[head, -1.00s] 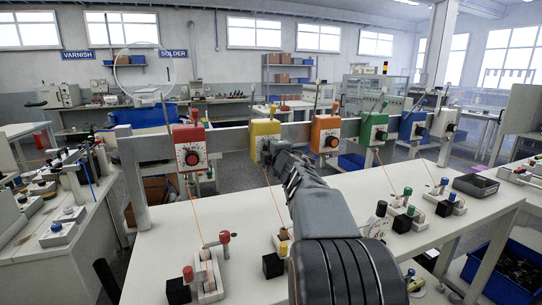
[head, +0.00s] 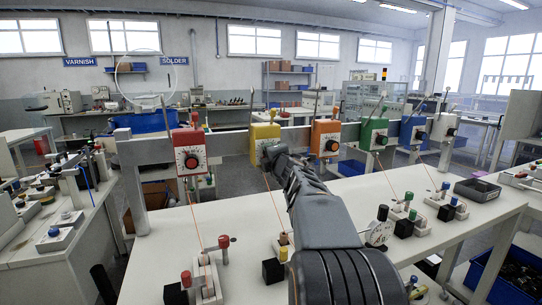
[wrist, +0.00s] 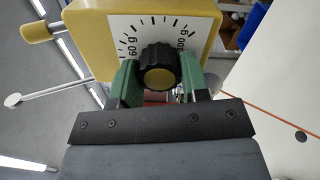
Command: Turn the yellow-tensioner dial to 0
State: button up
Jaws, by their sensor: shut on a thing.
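The yellow tensioner (head: 264,133) hangs on the grey rail between the red and orange ones. In the wrist view the yellow tensioner (wrist: 205,24) fills the top, with a white scale plate (wrist: 124,32) showing 60 g at left and a partly hidden figure ending in 00 g at right. Its black dial knob (wrist: 158,56) has a yellow centre. My gripper (wrist: 160,80) has its green fingers shut on the knob, one on each side. The 0 mark and the knob's pointer cannot be made out. In the head view my gripper (head: 270,152) hides the knob.
A red tensioner (head: 190,152) is to the left, and orange (head: 325,139), green (head: 374,133), blue (head: 414,129) and white (head: 445,128) ones are to the right on the rail (head: 232,140). Orange threads run down to small fixtures on the white table (head: 165,255). A dark tray (head: 477,190) lies at right.

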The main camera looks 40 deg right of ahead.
jog(key=o, duration=0.9)
jog(key=v, duration=1.3)
jog(key=shift+s+p, duration=0.35)
jog(key=shift+s, duration=0.05)
jog(key=shift+a, duration=0.1)
jog(key=s+a+f+m+g+y+p, duration=0.1)
jog(key=s+a+f+m+g+p, duration=0.2)
jog(key=a, duration=0.4)
jog(key=s+a+f+m+g+y+p, duration=0.2)
jog(key=s+a+f+m+g+p, duration=0.2)
jog(key=a+f+m+g, duration=0.2)
jog(key=s+a+f+m+g+y+p, duration=0.1)
jog(key=s+a+f+m+g+p, duration=0.3)
jog(key=a+m, duration=0.4)
jog(key=shift+s+a+f+g+y, duration=0.2)
jog(key=shift+a+f, duration=0.25)
jog(key=shift+a, duration=0.05)
jog(key=shift+s+a+f+g+y, duration=0.15)
jog(key=shift+a+f+g+y, duration=0.05)
jog(key=shift+a+f, duration=0.3)
